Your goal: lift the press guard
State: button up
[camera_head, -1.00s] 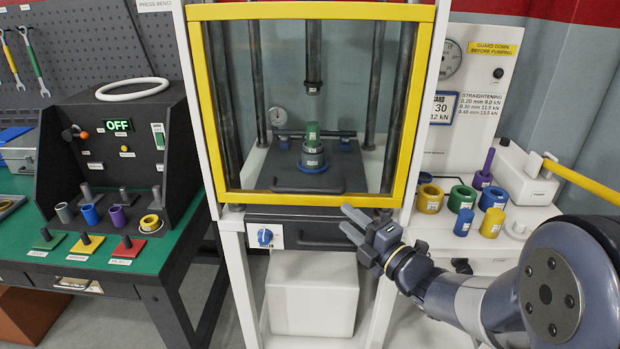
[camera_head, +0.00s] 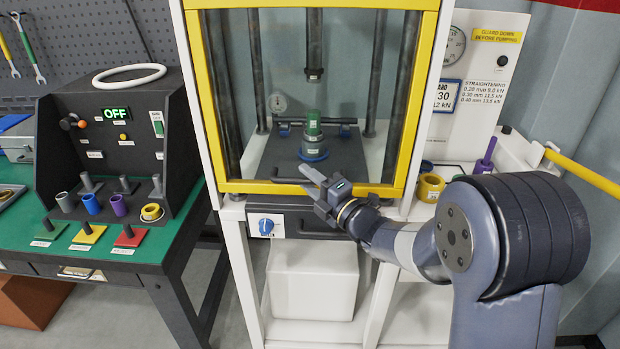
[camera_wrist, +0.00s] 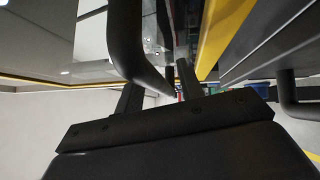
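The press guard is a clear panel in a yellow frame (camera_head: 260,187). It is down, its lower bar crossing the front of the press. In the wrist view, the yellow bar (camera_wrist: 222,35) runs beyond the fingers (camera_wrist: 160,90). A dark curved bar (camera_wrist: 128,40) comes down close to the fingers; I cannot tell whether it is between them or touching.
A green-topped bench (camera_head: 20,225) with a control box (camera_head: 118,150) stands left. A yellow rail (camera_head: 585,172) is at right. Coloured rings and cylinders on the right shelf are partly hidden by my arm.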

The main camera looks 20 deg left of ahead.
jog(key=shift+c, duration=0.2)
grip_shut()
dwell(0.5)
